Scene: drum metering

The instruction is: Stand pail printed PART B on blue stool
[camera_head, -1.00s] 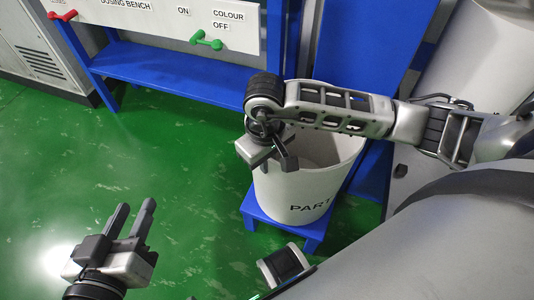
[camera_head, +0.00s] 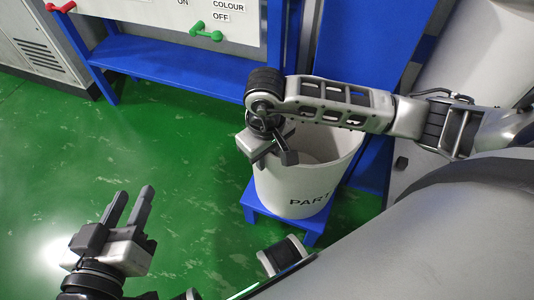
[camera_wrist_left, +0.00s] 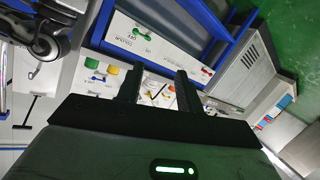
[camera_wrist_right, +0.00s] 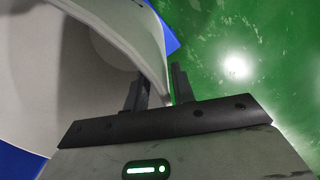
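The white pail (camera_head: 290,190) stands upright on the blue stool (camera_head: 313,226) in the head view. Its front print reads "PART"; the rest is out of sight. My right gripper (camera_head: 275,155) is at the pail's near left rim. In the right wrist view, its fingers (camera_wrist_right: 160,90) are apart on either side of the pail's rim (camera_wrist_right: 152,45), with a small gap on the outer side. My left gripper (camera_head: 127,208) is open and empty over the floor at the lower left. It also shows open in the left wrist view (camera_wrist_left: 160,90).
A blue-framed bench (camera_head: 180,68) with a white panel, red handle (camera_head: 62,7) and green handle (camera_head: 206,33) stands behind. A grey cabinet (camera_head: 35,45) is at the far left. The green floor (camera_head: 160,150) left of the stool is clear.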

